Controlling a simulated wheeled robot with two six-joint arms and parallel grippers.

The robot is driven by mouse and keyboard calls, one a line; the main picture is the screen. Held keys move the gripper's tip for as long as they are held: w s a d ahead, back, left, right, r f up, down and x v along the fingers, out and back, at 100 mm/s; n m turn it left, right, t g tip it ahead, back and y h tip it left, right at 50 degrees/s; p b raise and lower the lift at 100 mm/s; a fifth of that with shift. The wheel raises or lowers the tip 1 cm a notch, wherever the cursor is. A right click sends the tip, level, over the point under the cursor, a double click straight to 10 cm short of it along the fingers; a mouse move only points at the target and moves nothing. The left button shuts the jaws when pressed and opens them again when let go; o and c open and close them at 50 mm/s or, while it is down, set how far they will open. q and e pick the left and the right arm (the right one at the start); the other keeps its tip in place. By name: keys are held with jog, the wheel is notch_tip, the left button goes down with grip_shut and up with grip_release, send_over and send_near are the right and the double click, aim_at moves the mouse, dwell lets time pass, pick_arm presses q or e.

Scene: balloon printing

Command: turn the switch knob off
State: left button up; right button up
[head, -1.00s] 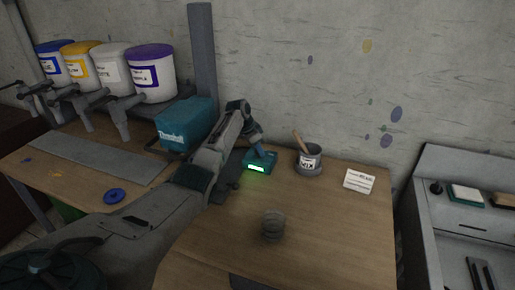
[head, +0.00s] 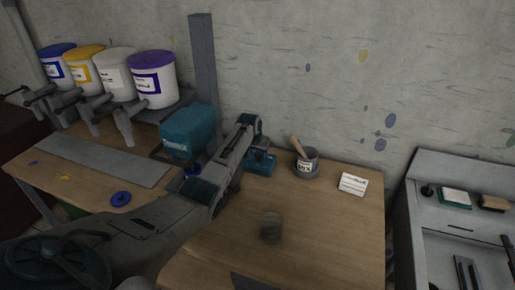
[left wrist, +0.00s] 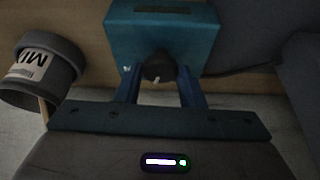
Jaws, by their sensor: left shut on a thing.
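The teal switch box (head: 262,161) sits on the wooden table, partly hidden by my left arm in the head view. It also shows in the left wrist view (left wrist: 190,35), with a dark panel on it. Its black round knob (left wrist: 158,66) with a pale mark is between the blue fingers of my left gripper (left wrist: 160,82), which is shut on it. In the head view, the left gripper (head: 255,143) reaches down to the box and its fingertips are hard to make out. My right gripper is not in view.
A grey cup labelled MIX (head: 306,163) with a wooden stick stands right of the box. A white card (head: 353,183) and a dark cylinder (head: 270,227) are on the table. A teal machine (head: 188,132) and several paint buckets (head: 152,78) stand left.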

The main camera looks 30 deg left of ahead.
pick_arm(q)
jog(key=n+y, duration=0.1)
jog(key=n, duration=0.1)
jog(key=shift+w+d+r+n+p, duration=0.1)
jog(key=shift+n+p, duration=0.3)
jog(key=shift+n, duration=0.6)
jog(key=shift+g, duration=0.3)
jog(key=o, duration=1)
jog(key=b+v, duration=0.2)
jog(key=v, duration=0.9)
jog(key=shift+d, duration=0.2)
